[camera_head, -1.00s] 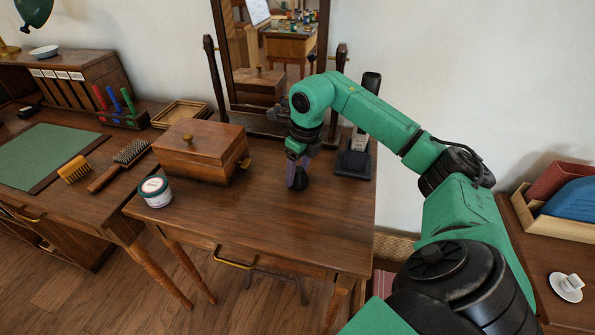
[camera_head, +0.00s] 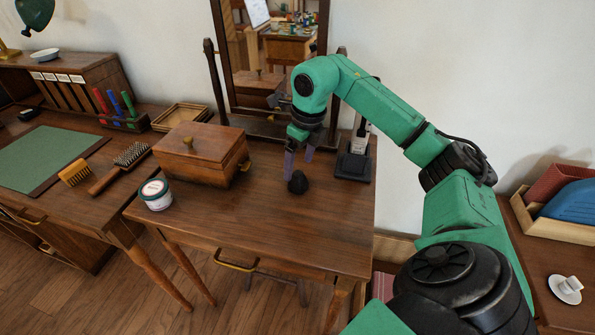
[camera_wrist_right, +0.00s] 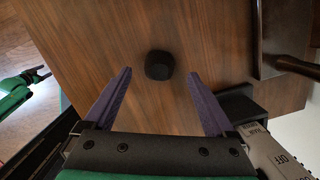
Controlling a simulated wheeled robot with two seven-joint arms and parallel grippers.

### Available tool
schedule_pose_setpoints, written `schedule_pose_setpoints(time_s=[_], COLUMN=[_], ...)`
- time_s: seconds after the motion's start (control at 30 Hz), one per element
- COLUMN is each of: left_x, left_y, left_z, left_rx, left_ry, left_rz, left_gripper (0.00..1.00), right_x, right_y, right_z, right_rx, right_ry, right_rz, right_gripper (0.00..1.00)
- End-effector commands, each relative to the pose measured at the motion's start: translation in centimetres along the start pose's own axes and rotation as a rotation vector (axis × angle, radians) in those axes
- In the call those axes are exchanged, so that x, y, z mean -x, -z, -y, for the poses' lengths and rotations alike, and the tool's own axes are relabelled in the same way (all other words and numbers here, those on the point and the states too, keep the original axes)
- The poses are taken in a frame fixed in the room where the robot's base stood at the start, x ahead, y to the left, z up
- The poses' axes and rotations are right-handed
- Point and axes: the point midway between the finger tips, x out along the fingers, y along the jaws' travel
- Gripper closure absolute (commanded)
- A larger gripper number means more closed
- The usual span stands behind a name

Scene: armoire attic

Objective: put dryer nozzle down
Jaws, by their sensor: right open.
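The dryer nozzle (camera_head: 298,182), a small black piece, rests on the wooden dressing table (camera_head: 240,225), right of the wooden box. In the right wrist view the nozzle (camera_wrist_right: 159,65) lies beyond the fingertips, roughly centred between them, with bare wood around it. My right gripper (camera_head: 299,170) is open and empty, just above and behind the nozzle; its purple fingers (camera_wrist_right: 158,82) are spread apart and do not touch it. My left gripper is not seen in the head view; a green arm part shows at the left edge of the right wrist view.
A lidded wooden box (camera_head: 200,155) and a round jar (camera_head: 155,194) stand left on the table. A black stand (camera_head: 353,166) is at the right rear, and a mirror (camera_head: 275,60) stands at the back. The table's front is clear.

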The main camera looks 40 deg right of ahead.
Motion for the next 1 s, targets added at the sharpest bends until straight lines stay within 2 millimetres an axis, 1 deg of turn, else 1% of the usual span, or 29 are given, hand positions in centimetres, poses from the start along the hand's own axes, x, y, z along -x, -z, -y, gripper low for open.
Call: schedule_pose_setpoints(time_s=[0.03, 0.1, 0.2, 0.3, 0.4, 0.87, 0.93, 0.97, 1.0], left_x=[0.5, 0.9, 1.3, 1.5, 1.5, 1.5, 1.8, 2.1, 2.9], left_y=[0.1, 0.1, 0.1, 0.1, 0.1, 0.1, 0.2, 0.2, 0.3], left_z=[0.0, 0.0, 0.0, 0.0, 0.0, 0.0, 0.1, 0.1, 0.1], left_rx=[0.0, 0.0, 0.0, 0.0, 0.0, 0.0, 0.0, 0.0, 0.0], left_ry=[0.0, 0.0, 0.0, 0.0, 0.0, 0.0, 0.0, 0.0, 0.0], left_rz=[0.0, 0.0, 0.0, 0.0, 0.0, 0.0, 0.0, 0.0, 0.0], left_gripper=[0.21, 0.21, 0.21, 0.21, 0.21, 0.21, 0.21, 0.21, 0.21], right_x=[1.8, 3.8, 6.1, 7.4, 7.8, 7.7, 8.0, 8.4, 9.2], right_y=[-0.1, -0.2, -0.1, -0.1, 0.0, 0.0, 0.0, -0.1, -0.2], right_z=[0.1, 0.0, 0.0, 0.0, 0.0, 0.0, 0.0, 0.0, 0.0], right_rx=[0.0, 0.0, 0.0, 0.0, 0.0, 0.0, 0.0, 0.0, -0.001], right_ry=[0.002, 0.001, 0.0, 0.0, -0.001, -0.001, 0.0, 0.0, 0.0], right_rz=[0.006, 0.006, 0.004, 0.002, 0.0, -0.001, 0.0, 0.0, 0.0], right_gripper=[0.1, 0.1, 0.1, 0.1, 0.1, 0.1, 0.1, 0.1, 0.1])
